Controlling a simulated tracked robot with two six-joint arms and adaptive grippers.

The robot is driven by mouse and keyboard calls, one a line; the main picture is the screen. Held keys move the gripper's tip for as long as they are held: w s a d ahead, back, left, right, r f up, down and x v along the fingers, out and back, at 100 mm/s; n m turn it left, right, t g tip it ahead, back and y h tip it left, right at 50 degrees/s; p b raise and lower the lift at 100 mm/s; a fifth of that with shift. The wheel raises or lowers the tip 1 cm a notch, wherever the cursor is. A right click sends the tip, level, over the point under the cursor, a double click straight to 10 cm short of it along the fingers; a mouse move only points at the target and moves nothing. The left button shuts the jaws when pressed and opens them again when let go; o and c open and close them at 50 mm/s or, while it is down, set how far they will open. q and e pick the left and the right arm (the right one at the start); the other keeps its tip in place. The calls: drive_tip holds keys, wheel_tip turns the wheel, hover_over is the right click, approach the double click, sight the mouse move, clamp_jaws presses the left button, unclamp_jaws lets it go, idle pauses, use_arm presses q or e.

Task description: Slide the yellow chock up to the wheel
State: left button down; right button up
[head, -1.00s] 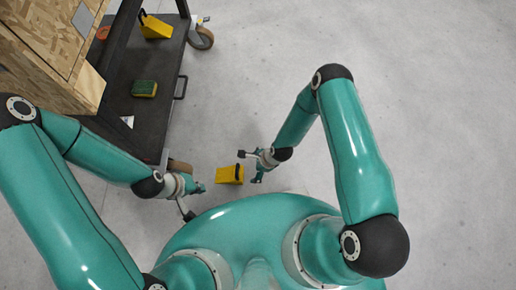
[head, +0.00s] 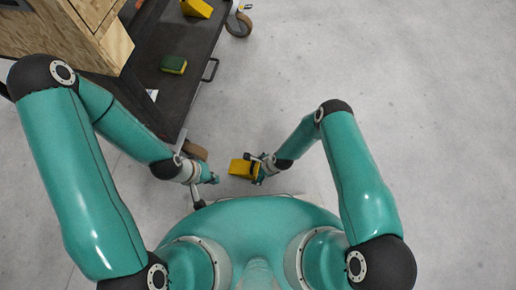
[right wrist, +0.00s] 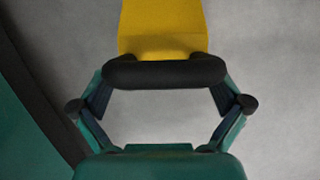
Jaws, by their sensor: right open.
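The yellow chock (head: 238,167) lies on the floor, to the right of and slightly below the cart's near brown wheel (head: 196,151) in the head view, with a gap between them. My right gripper (head: 258,169) is at the chock's right end. In the right wrist view the chock (right wrist: 162,25) is at the top, with its black handle bar (right wrist: 165,72) in front. My right gripper (right wrist: 163,95) is open, its fingers near the bar's two ends; contact is unclear. My left gripper (head: 213,179) is below the wheel, left of the chock; its jaws are too small to judge.
A dark cart (head: 190,75) stands at upper left, carrying a wooden crate (head: 100,50), a green and yellow sponge (head: 173,65) and another yellow chock (head: 197,8). Another caster (head: 238,24) is at its far end. The floor to the right is clear.

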use_arm(q)
drive_tip(key=shift+f+b, duration=0.55)
drive_tip(key=shift+f, duration=0.2)
use_arm(e)
drive_tip(key=shift+x, duration=1.7)
drive_tip(key=shift+c, duration=0.3)
